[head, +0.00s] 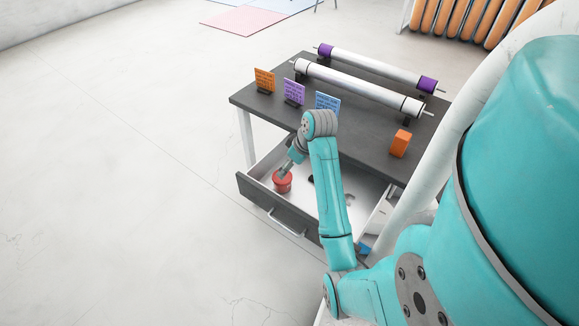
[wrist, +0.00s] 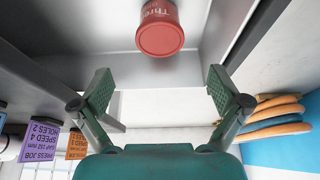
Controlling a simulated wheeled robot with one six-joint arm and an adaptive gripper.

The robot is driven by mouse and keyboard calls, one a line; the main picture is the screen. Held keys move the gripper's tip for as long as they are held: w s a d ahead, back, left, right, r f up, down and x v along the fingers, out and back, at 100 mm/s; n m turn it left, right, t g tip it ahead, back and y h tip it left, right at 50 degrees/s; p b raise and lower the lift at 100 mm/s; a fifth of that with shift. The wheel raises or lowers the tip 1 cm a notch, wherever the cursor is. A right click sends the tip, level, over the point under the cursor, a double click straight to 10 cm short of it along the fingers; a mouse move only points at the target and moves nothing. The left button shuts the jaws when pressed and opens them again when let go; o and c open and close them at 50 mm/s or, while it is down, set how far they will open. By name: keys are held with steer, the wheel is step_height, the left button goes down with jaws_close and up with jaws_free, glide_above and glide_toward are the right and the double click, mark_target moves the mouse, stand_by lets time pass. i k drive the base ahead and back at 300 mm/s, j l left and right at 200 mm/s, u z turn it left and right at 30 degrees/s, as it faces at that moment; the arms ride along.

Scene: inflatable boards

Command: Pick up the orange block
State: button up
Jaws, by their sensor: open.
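The orange block (head: 400,143) stands upright on the dark tabletop near its right front edge. It does not show in the wrist view. My gripper (head: 288,165) is over the open drawer, well to the left of the block and lower than the tabletop. In the wrist view my gripper (wrist: 161,88) has its two green fingers spread wide with nothing between them. A red tub (head: 282,181) in the drawer is close to the gripper; in the wrist view the tub (wrist: 160,36) lies beyond the fingertips, apart from them.
The open drawer (head: 278,222) sticks out below the dark table (head: 265,105). Orange (head: 264,80), purple (head: 294,92) and blue (head: 327,103) cards stand along the tabletop's left side. Two long rollers (head: 360,88) lie behind the block. Open floor is to the left.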

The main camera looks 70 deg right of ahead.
mark_target(400, 143)
steer(key=k+j, duration=0.2)
steer(key=k, duration=0.3)
steer(key=k+j, duration=0.15)
steer(key=k, duration=0.3)
steer(key=k+j, duration=0.2)
steer(key=k, duration=0.3)
